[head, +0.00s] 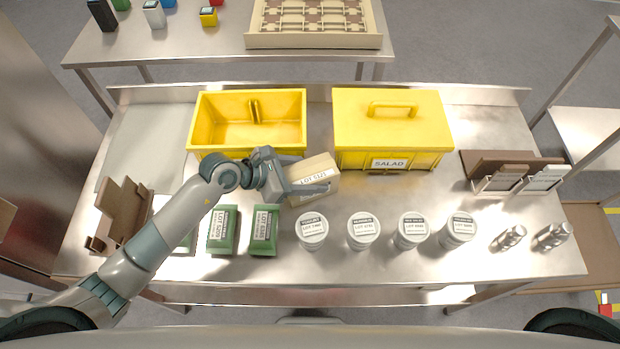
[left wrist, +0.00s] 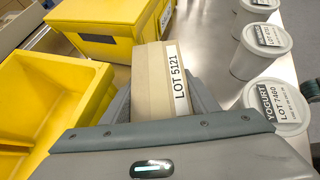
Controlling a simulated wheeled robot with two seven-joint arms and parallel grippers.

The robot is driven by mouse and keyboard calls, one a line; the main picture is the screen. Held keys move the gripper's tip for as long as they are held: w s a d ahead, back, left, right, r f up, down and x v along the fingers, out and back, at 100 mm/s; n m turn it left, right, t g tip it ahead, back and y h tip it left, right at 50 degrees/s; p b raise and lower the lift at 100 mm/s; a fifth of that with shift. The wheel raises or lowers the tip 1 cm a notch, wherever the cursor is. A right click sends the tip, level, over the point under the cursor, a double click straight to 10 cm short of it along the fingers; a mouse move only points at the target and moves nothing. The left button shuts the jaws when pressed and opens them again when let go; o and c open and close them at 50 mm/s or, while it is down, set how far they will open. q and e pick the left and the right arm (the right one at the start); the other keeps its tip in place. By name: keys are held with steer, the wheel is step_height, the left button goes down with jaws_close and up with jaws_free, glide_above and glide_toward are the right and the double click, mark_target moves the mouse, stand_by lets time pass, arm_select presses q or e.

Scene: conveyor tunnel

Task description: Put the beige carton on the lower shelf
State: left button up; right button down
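The beige carton (head: 316,170), labelled LOT 5121, is on or just above the steel table, between the two yellow bins; I cannot tell if it touches the table. My left gripper (head: 312,180) reaches it from the left, with one finger along its near side and the other mostly hidden behind it. In the left wrist view the carton (left wrist: 155,85) sits between both fingers, which look closed against its sides. My right gripper is not in view. A lower shelf is not clearly identifiable; a rack (head: 590,135) stands at the right edge.
An open yellow bin (head: 205,125) and a lidded SALAD bin (head: 390,125) stand behind. Green packs (head: 223,230) and several yogurt tubs (head: 312,230) line the front. A brown holder (head: 122,215) is left; metal cans (head: 510,237) and card holders (head: 510,165) are right.

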arm_select(q)
steer(key=shift+o, duration=0.2)
steer(key=shift+r, duration=0.1)
